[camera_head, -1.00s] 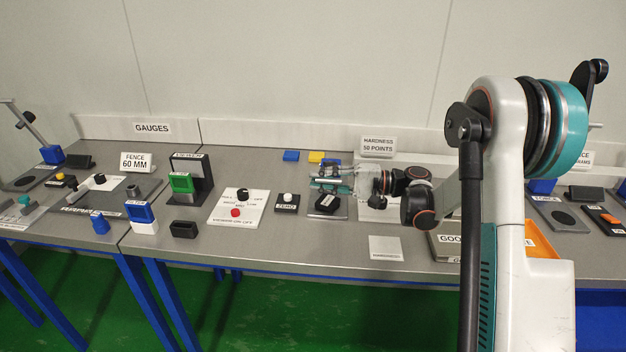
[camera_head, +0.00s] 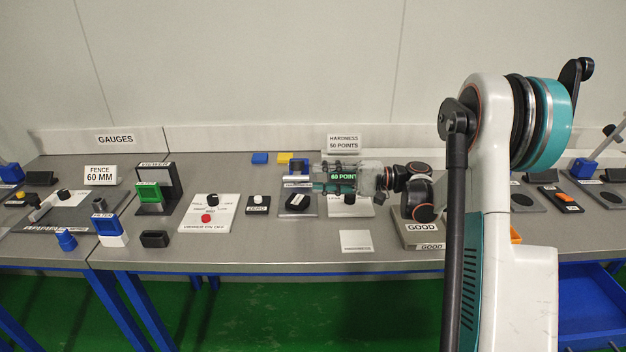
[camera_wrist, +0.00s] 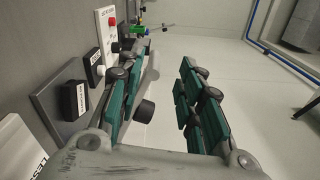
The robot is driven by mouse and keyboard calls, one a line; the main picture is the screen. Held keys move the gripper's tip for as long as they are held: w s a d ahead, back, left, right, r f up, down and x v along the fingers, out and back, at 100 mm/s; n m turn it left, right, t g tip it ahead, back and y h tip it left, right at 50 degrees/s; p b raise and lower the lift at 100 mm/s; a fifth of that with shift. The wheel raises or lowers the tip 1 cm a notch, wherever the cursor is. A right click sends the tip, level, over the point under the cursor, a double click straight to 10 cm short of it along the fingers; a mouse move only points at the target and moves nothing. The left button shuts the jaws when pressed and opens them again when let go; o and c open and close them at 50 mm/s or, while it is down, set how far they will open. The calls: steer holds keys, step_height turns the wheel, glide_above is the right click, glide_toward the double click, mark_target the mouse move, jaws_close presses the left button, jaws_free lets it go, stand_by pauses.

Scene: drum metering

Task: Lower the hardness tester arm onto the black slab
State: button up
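The black slab (camera_head: 296,201), with a white label, lies on the hardness tester's grey plate (camera_head: 312,212) in the head view. The slab also shows at the left of the wrist view (camera_wrist: 75,100). A blue part of the tester (camera_head: 299,178) stands behind the slab, partly covered by my gripper (camera_head: 322,172). My gripper points left, above and to the right of the slab. In the wrist view its teal-padded fingers (camera_wrist: 165,100) are apart. The tester arm is mostly hidden.
A zero button (camera_head: 258,203) and a white switch panel (camera_head: 209,213) lie to the left. A pale square plate (camera_head: 356,241) lies in front.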

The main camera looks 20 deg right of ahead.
steer(key=v, duration=0.7)
steer(key=shift+w, duration=0.3)
steer(key=shift+c, duration=0.6)
